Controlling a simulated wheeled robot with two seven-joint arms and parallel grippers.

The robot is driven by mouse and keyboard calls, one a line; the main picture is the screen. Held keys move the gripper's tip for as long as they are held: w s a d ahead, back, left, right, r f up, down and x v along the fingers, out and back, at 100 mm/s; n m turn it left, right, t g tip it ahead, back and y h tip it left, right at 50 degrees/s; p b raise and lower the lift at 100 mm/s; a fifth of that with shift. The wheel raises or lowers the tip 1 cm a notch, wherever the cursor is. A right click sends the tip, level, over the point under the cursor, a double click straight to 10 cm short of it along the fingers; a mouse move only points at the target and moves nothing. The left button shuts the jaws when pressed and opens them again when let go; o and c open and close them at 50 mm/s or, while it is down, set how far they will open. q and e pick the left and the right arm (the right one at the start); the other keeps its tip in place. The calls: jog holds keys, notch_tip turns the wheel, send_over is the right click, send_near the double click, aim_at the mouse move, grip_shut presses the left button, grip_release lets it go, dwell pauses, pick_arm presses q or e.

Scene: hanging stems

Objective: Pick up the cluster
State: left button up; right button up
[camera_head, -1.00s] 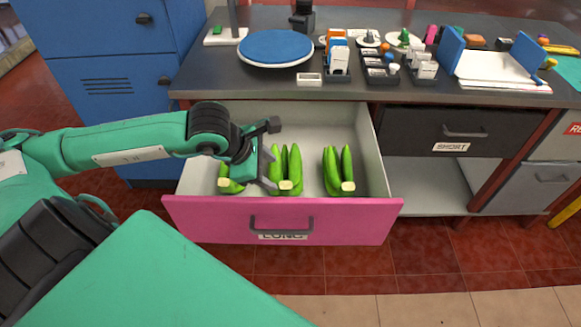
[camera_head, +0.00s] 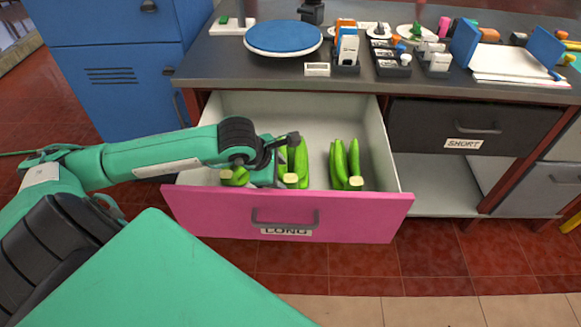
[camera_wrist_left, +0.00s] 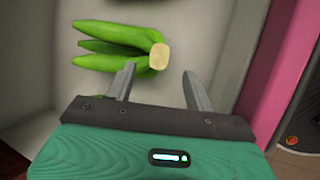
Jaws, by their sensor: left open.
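Three clusters of green banana-like fruit lie in the open drawer: a left one (camera_head: 235,177), partly covered by my arm, a middle one (camera_head: 302,165) and a right one (camera_head: 346,165). My left gripper (camera_head: 283,162) is open inside the drawer, just left of the middle cluster, and overlaps it in the head view. In the left wrist view a cluster (camera_wrist_left: 115,45), likely the middle one, lies ahead of the open gripper (camera_wrist_left: 158,88). Its pale cut end points toward the drawer front, near the fingertips. Nothing is between the fingers. My right gripper is not in view.
The pink drawer front (camera_head: 345,217), labelled LONG, stands nearest me, and the drawer walls surround the clusters. The closed dark drawer (camera_head: 430,117), labelled SHORT, is to the right. The tabletop above holds a blue disc (camera_head: 283,37) and several small items.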

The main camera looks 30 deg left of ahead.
aim_at(289, 178)
pick_arm(q)
jog(key=shift+x, duration=3.4)
jog(key=shift+d, duration=0.1)
grip_shut()
jog(key=shift+w+r, duration=0.1)
jog(key=shift+r, duration=0.1)
